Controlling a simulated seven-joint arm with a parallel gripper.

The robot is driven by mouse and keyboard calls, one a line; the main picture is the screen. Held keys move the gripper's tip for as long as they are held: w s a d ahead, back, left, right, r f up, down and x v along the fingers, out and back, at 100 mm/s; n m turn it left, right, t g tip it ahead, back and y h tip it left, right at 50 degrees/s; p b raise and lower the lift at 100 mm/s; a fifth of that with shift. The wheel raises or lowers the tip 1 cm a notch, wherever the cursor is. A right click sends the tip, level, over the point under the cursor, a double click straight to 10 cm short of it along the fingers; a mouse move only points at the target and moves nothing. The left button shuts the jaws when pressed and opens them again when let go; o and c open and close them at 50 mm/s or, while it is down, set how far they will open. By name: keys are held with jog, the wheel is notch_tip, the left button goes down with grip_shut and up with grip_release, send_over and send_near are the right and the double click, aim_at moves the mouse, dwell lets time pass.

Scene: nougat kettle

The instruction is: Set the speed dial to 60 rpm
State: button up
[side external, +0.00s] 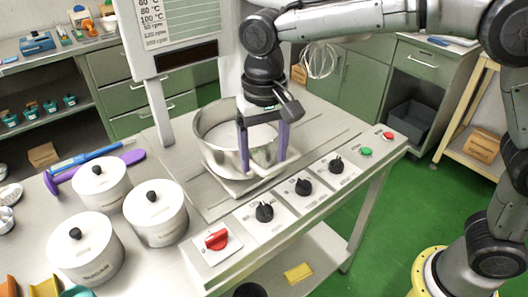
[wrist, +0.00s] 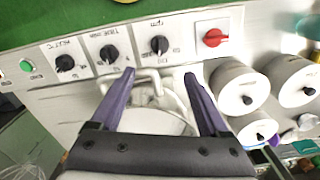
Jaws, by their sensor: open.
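The speed dial (side external: 264,212) is a black knob on a white plate, the black knob nearest the red switch. In the wrist view the dial (wrist: 159,44) has a small "rpm" label, and its pointer setting is too small to read. My gripper (side external: 264,162) points down above the front rim of the steel kettle, behind the row of knobs. Its purple fingers are spread apart with nothing held between them. In the wrist view the gripper (wrist: 159,74) has its fingertips either side of the picture's middle, with the dial beyond them, apart from it.
A red switch (side external: 216,239) and two other black knobs, timer (side external: 304,186) and heat (side external: 336,165), flank the dial. The steel kettle (side external: 208,132) stands behind the panel. White lidded pots (side external: 155,213) are at the left. A sign board (side external: 178,22) rises behind.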

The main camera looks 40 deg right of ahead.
aim_at(265, 208)
jog(key=shift+o, duration=0.2)
jog(key=shift+w, duration=0.1)
jog(key=shift+w+d+f+m+t+h, duration=0.4)
jog(key=shift+d+f+m+t, duration=0.2)
jog(key=shift+m, duration=0.2)
jog(key=shift+s+f, duration=0.25)
jog(key=shift+s, duration=0.05)
jog(key=s+a+n+t, duration=0.2)
jog(key=s+a+t, duration=0.1)
jog(key=s, duration=0.3)
jog(key=x, duration=1.3)
jog(key=shift+d+f, duration=0.3)
jog(key=shift+f, duration=0.05)
grip_shut()
